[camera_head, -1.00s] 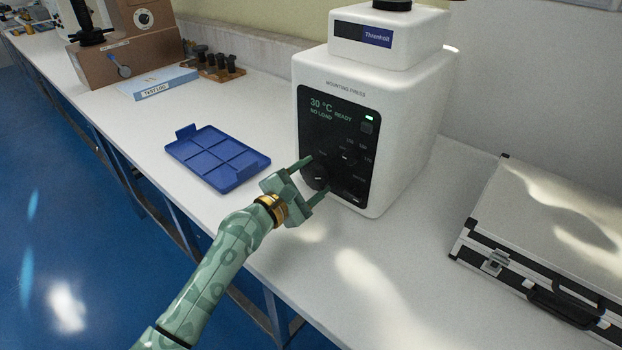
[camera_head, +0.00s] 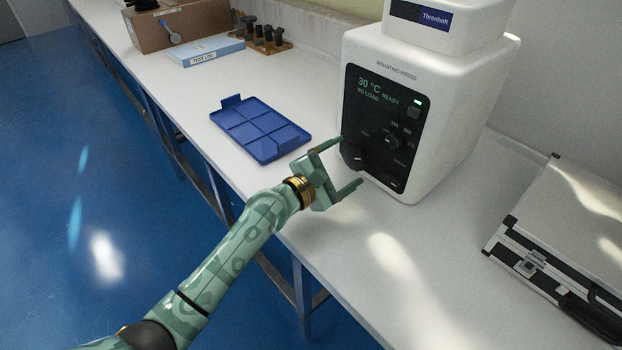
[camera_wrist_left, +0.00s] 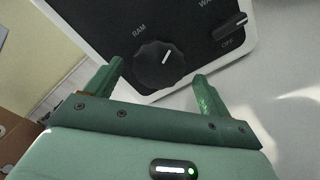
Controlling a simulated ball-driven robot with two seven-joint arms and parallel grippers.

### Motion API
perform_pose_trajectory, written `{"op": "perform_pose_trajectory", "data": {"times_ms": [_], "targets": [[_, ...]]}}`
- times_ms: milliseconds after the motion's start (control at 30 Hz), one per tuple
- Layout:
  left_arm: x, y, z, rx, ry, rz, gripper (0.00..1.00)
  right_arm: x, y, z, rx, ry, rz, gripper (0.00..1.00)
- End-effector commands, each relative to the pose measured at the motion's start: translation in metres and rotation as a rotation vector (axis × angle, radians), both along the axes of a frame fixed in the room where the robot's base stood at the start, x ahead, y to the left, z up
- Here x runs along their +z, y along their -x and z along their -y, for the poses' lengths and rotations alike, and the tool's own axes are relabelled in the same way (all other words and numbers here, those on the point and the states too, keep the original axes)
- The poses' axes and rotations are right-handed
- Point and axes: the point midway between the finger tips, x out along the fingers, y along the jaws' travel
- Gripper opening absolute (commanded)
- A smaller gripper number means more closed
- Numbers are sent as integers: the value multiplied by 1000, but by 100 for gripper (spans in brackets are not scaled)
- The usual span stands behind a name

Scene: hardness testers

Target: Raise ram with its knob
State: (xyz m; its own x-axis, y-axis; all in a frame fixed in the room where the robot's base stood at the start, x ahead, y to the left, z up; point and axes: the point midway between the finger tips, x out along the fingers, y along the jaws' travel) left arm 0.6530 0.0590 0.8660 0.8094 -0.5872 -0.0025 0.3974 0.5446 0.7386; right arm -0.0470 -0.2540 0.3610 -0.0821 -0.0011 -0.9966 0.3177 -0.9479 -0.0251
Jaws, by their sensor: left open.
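The white mounting press (camera_head: 455,110) stands on the bench, its black front panel (camera_head: 374,100) showing "30 °C READY" and "NO LOAD". The black ram knob (camera_head: 353,152) is low on that panel. In the left wrist view the knob (camera_wrist_left: 158,65) lies under the label "RAM", with a white pointer line tilted to the upper right. My left gripper (camera_head: 350,164) is open, its fingers pointing at the panel. In the left wrist view the fingers (camera_wrist_left: 160,82) are to either side of the knob's near edge, with visible gaps; no contact shows. My right gripper is not in view.
A blue tray (camera_head: 260,130) lies left of the press. A silver case (camera_head: 565,240) lies to the right. The bench in front of the press is clear.

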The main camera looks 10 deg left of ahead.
Motion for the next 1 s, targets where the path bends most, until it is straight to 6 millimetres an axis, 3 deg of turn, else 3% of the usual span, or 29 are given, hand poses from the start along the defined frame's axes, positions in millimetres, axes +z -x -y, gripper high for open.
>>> {"op": "perform_pose_trajectory", "data": {"times_ms": [300, 500, 700, 1000], "targets": [[2, 71, -51, -2, -6, 0, 82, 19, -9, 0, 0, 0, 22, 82], [-1, 101, -73, -1, -5, -1, 82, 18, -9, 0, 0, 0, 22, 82], [0, 111, -81, -1, -2, -1, 82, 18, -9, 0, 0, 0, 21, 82], [3, 111, -81, 1, 23, -19, 82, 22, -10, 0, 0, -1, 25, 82]]}}
